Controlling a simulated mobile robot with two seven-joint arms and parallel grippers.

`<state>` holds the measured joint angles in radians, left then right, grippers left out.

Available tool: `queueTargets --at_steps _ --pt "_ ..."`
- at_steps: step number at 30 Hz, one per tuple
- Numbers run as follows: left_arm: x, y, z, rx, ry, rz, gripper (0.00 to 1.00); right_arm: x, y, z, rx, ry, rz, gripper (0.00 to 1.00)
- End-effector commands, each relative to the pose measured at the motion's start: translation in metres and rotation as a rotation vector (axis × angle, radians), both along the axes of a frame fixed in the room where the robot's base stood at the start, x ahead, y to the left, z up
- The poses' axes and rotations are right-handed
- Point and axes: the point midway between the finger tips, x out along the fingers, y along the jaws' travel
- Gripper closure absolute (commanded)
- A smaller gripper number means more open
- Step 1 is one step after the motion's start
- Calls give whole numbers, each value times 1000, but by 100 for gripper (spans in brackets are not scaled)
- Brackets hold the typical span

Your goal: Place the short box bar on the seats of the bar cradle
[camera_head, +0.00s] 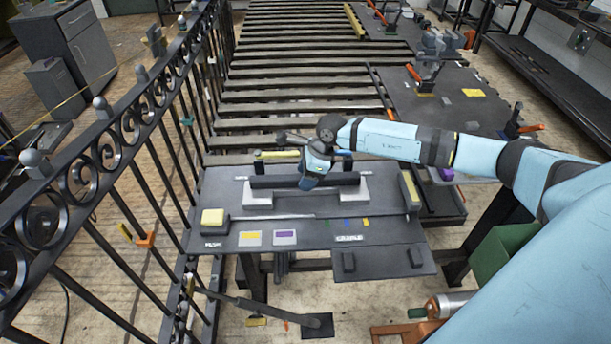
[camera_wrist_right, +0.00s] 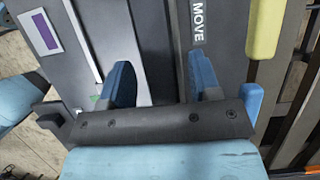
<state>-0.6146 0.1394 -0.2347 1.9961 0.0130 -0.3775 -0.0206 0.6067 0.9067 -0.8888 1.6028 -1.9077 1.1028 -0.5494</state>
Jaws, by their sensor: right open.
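The short box bar (camera_head: 275,182) is a dark bar lying level across the bar cradle. The cradle (camera_head: 259,201) is light grey, with a raised block near each end of the bar, and the bar appears to rest on these seats. Contact under the bar is hidden. My right gripper (camera_head: 309,183) is over the middle of the bar and hides part of it. In the right wrist view its two blue fingers (camera_wrist_right: 162,82) are apart, with the dark bar (camera_wrist_right: 152,45) running between them. My left gripper is not in view.
A black scrolled gate (camera_head: 115,130) stands along the left. Slatted decking lies behind, with another dark table at the back right.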

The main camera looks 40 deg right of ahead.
Motion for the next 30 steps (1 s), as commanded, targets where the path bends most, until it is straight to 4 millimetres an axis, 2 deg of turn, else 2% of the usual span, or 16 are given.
queueTargets --at_steps 9,15,21,30 --pt "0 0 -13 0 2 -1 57 -12 -23 59 -3 -5 0 43" --pt "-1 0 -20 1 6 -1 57 -19 -34 92 -3 -4 -1 43" --pt "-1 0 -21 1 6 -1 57 -23 -38 106 -1 -2 -1 43" --pt "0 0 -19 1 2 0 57 -23 -38 107 -1 -2 -1 43"
